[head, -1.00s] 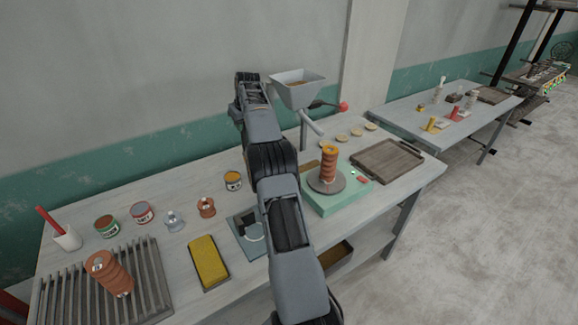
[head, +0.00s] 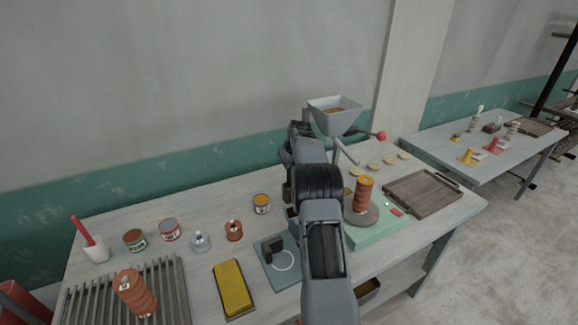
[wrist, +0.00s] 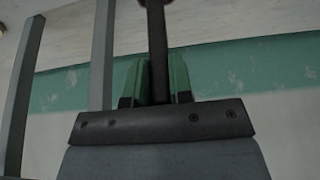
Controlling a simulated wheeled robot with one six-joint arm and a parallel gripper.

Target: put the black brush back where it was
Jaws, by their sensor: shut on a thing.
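In the wrist view my gripper (wrist: 157,84) is shut on a long dark bar, the black brush (wrist: 157,45), which stands upright in the picture between two green finger pads. Its lower part is hidden behind the gripper's dark front plate. In the head view my arm reaches away over the middle of the bench, and its end is just left of the grey hopper (head: 335,116). The gripper and brush are hidden there by my arm. A blue-grey mat (head: 284,278) with a black block (head: 273,250) and a white ring mark lies left of my forearm.
The bench (head: 190,275) holds several tins, a yellow block (head: 232,287), a slatted rack (head: 168,285) and a green board (head: 375,235) with an orange coiled piece (head: 364,195). A wooden tray (head: 424,192) lies at right. The hopper's red-knobbed handle (head: 381,136) sticks out.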

